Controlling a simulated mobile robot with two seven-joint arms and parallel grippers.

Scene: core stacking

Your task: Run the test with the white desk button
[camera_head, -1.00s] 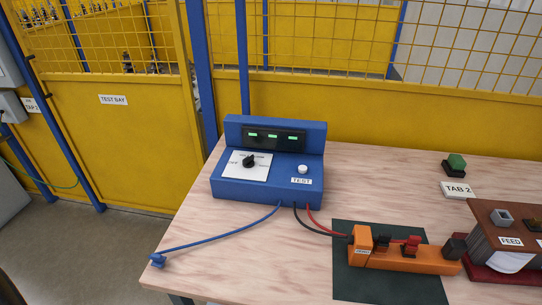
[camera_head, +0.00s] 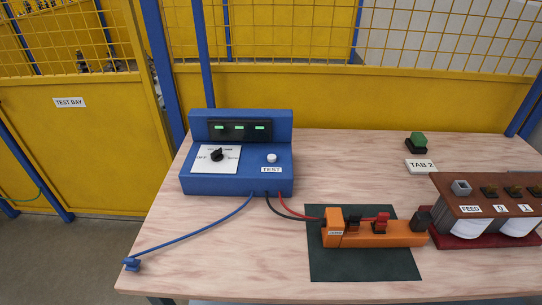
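A blue test box (camera_head: 238,154) stands at the back left of the wooden table. On its top are a white round button (camera_head: 271,158) above a "TEST" label (camera_head: 271,169) and a black rotary knob (camera_head: 217,155) on a white plate. Three green displays (camera_head: 239,127) are lit on its raised back. Red and black leads run from its front to an orange block (camera_head: 375,233) on a dark green mat (camera_head: 340,268). A blue lead (camera_head: 200,232) runs left to a blue clamp (camera_head: 132,264) at the table edge. Neither gripper is in view.
A green button on a black base (camera_head: 416,142) stands behind a "TAB 2" sign (camera_head: 421,167) at the back right. A brown unit labelled "FEED" (camera_head: 485,209) sits at the right on a red base. A yellow fence (camera_head: 330,97) stands behind the table (camera_head: 340,160). The table's middle is clear.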

